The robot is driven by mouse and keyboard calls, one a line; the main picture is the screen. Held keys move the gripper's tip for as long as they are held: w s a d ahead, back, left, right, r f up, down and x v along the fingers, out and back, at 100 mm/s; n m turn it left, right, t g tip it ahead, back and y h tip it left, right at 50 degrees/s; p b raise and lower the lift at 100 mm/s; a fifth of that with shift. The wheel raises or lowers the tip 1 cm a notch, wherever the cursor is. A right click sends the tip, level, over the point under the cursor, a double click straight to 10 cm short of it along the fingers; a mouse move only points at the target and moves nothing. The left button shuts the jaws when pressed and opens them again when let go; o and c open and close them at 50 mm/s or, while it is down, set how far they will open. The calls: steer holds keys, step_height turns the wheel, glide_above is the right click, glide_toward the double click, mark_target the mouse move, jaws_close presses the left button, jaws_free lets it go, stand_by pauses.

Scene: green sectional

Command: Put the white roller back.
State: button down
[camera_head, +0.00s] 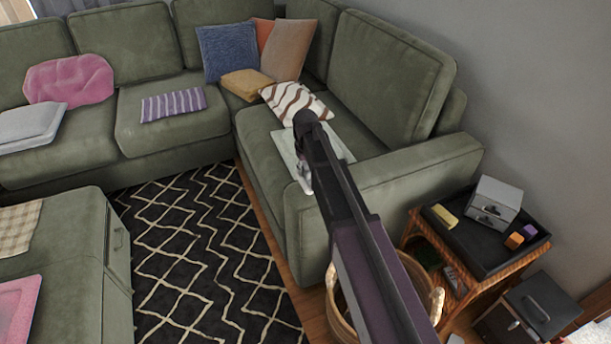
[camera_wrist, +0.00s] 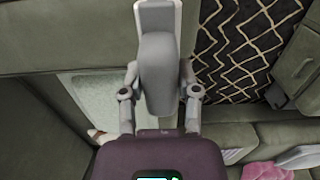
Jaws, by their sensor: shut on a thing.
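My gripper (camera_wrist: 158,85) is shut on the white roller (camera_wrist: 158,70), which shows a grey rounded body with a white part at its far end in the wrist view. In the head view my gripper (camera_head: 305,150) is over the right arm of the sectional's seat, and only a small pale part of what it holds shows below it. A pale flat tray or mat (camera_head: 342,151) lies on the seat behind the gripper. It also shows left of the fingers in the wrist view (camera_wrist: 92,92). I cannot tell the roller's height above the seat.
The green sectional (camera_head: 394,188) holds several cushions, including a striped one (camera_head: 298,102). At right, a wicker side table bears a black tray (camera_head: 466,248) with a grey drawer box (camera_head: 495,200) and small blocks. A basket (camera_head: 343,325) stands under my arm. The patterned rug (camera_head: 205,250) is clear.

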steer(key=shift+w+a+f, duration=0.1)
steer(key=shift+w+f, duration=0.15)
steer(key=shift+w, duration=0.5)
steer(key=shift+s+f+b, duration=0.15)
steer(key=shift+f+b, duration=1.45)
steer(key=shift+b, duration=0.2)
steer(key=shift+f, duration=0.1)
steer(key=shift+c, duration=1.7)
jaws_free()
step_height(320, 180, up, 12)
steer(key=p, duration=1.2)
steer(key=shift+a, duration=0.15)
